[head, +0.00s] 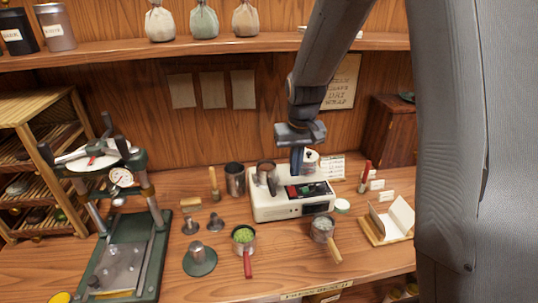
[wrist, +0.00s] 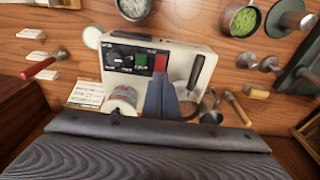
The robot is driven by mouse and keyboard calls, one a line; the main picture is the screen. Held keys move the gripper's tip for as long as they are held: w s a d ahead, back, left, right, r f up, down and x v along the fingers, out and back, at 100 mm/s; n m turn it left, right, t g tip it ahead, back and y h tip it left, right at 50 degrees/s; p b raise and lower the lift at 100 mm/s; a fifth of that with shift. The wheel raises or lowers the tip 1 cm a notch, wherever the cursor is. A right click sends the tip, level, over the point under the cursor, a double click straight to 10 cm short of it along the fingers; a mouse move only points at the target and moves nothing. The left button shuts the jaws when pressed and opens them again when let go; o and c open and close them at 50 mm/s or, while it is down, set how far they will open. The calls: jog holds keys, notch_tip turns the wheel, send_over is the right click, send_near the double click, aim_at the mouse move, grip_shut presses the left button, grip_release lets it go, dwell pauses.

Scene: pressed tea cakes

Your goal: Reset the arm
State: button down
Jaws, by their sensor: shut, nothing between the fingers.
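My gripper (head: 297,166) points down above the white machine with the control panel (head: 285,212), at the back middle of the bench. Its fingers are together with nothing between them. In the wrist view the closed blue-grey fingers (wrist: 161,100) show in front of the same machine (wrist: 120,48), beside its green and red buttons. Whether the fingertips touch the machine I cannot tell. My arm comes down from the upper right in the head view.
A green press with a gauge (head: 121,178) stands at left. A pot of green leaves (head: 243,236), a second handled pot (head: 322,228) and a metal cup (head: 235,179) surround the machine. An open booklet (head: 391,218) lies at right. A shelf with cloth bags (head: 204,20) runs above.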

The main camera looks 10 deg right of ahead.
jog(key=s+f+b, duration=0.3)
jog(key=s, duration=0.6)
jog(key=s+f+b, duration=0.3)
jog(key=s, duration=0.6)
